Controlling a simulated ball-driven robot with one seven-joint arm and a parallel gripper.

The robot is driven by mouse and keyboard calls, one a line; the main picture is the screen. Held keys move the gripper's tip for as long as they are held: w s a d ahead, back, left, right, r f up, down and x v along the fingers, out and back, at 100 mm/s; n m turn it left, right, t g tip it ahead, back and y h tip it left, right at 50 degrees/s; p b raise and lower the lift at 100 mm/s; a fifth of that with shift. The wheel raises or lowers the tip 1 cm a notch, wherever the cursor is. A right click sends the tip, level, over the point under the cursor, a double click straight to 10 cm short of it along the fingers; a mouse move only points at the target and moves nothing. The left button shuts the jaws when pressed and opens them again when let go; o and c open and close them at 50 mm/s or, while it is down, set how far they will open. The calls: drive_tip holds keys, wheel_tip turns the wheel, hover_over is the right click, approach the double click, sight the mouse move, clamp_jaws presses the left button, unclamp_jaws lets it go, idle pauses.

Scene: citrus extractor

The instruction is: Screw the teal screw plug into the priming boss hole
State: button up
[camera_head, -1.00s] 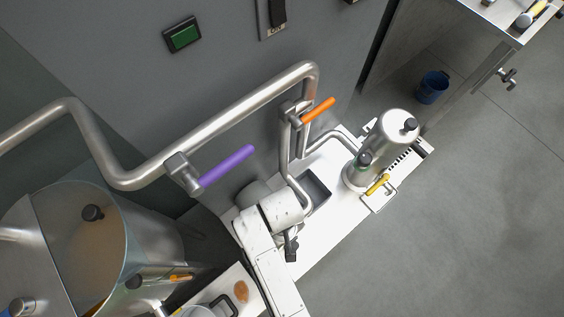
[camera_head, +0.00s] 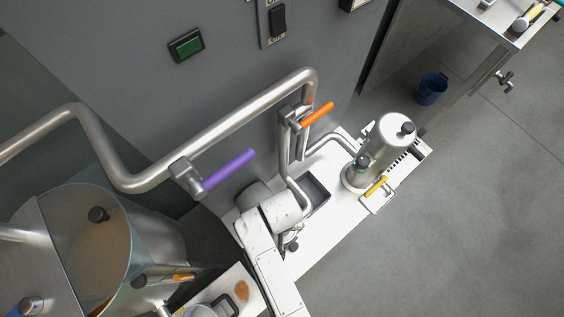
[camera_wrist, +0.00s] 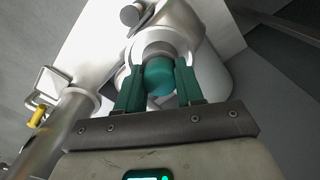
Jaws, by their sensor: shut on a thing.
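The teal screw plug (camera_wrist: 159,77) is between the two green fingers of my gripper (camera_wrist: 160,88) in the wrist view. The gripper is shut on it. Just beyond the plug is a round metal fitting with a pale rim (camera_wrist: 160,48), apparently the priming boss. The plug covers its middle, so I cannot see the hole or tell whether the plug touches or has entered it. In the head view my arm hides the plug, the boss and most of the gripper.
A metal pipe (camera_wrist: 62,128) runs close on the left in the wrist view, beside a yellow handle (camera_wrist: 38,116). In the head view, a steel canister (camera_head: 390,145) stands on the white bench (camera_head: 330,232). Purple (camera_head: 229,170) and orange (camera_head: 317,115) valve levers are on the pipes above.

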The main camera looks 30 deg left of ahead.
drive_tip(key=shift+m, duration=0.3)
drive_tip(key=shift+m+p, duration=0.35)
drive_tip(key=shift+m, duration=0.45)
drive_tip(key=shift+m+p, duration=0.3)
drive_tip(key=shift+m, duration=0.5)
drive_tip(key=shift+f+m+p, duration=0.1)
drive_tip(key=shift+m+p, duration=0.2)
drive_tip(key=shift+m, duration=0.6)
drive_tip(key=o, duration=0.8)
drive_tip(key=shift+o, duration=0.2)
